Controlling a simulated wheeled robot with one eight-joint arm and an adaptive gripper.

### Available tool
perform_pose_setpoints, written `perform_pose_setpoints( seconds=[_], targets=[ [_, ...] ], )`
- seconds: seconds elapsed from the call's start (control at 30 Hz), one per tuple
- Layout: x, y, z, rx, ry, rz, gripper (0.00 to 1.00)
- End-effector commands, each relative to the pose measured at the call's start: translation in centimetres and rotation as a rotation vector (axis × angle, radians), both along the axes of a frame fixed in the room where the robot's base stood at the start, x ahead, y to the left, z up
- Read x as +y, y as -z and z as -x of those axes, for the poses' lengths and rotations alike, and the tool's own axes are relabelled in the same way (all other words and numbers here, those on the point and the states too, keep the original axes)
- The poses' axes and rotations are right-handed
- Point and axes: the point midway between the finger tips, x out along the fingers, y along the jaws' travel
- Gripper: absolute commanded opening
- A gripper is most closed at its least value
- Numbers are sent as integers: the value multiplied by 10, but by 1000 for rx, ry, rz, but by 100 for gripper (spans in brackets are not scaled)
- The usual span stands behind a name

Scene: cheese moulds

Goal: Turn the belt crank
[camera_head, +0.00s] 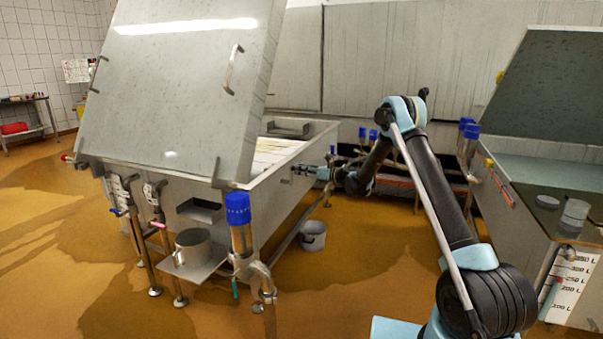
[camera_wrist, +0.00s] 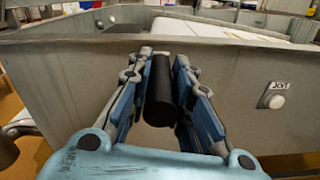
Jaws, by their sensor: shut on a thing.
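The belt crank's black cylindrical handle (camera_wrist: 160,98) is between the two fingers of my gripper (camera_wrist: 168,62) in the wrist view. My gripper is shut on it, with a finger on each side. The handle stands in front of the steel wall of the vat. The rest of the crank is hidden behind the handle and my fingers. In the head view my gripper (camera_head: 300,169) is at the right side wall of the steel vat (camera_head: 270,200). The handle is too small to tell there.
A labelled round button (camera_wrist: 277,101) sits on the vat wall to the right of my gripper. A large tilted steel lid (camera_head: 180,80) stands over the vat's left part. A grey bucket (camera_head: 313,236) is on the floor below. Another vat (camera_head: 520,190) stands at right.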

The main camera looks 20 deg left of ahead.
Motion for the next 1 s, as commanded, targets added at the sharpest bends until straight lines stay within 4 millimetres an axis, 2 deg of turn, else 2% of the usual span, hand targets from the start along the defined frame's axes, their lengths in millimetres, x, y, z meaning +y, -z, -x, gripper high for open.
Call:
perform_pose_setpoints(
  seconds=[0.03,0.07,0.1,0.13,0.17,0.47,0.63,0.77,1.0],
  targets=[
    [-5,5,-1,-3,3,8,0],
    [-5,5,-1,-3,3,8,24],
    [-5,5,-1,-3,3,8,33],
    [-5,5,-1,-3,3,8,40],
    [-5,5,-1,-3,2,9,41],
    [0,2,2,-3,-2,5,41],
    [-7,2,2,-3,-2,4,41],
    [-24,2,4,-2,-3,4,41],
    [-71,3,6,-2,0,4,41]
  ],
)
